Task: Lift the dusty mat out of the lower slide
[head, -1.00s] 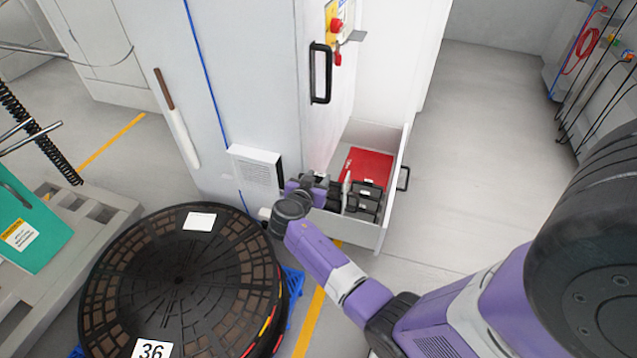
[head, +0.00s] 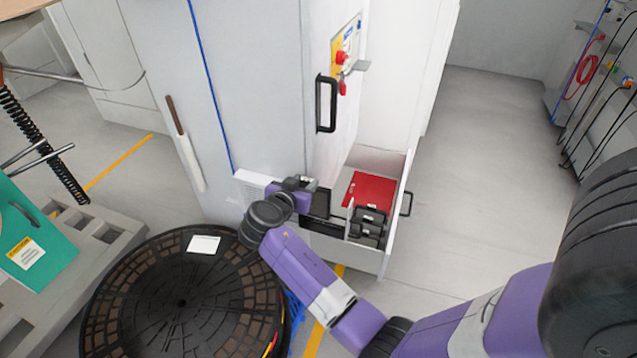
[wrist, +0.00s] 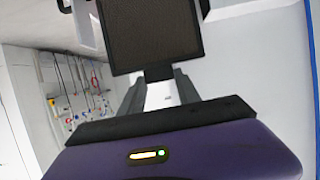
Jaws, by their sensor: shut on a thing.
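My gripper (head: 306,185) is at the left side of the open lower slide (head: 362,258), a white drawer at the foot of the grey cabinet. It is shut on the dusty mat (wrist: 152,36), a dark brown panel in a black frame, in the wrist view. The fingers grip a small black tab at the mat's near edge. In the head view, the mat (head: 320,204) shows as a dark patch beside my gripper, partly hidden. I cannot tell whether its far edge is clear of the slide.
The slide also holds a red flat piece (head: 370,189) and black handled pieces (head: 368,222). A large round black reel (head: 180,300) stands at the lower left. Floor to the right is clear.

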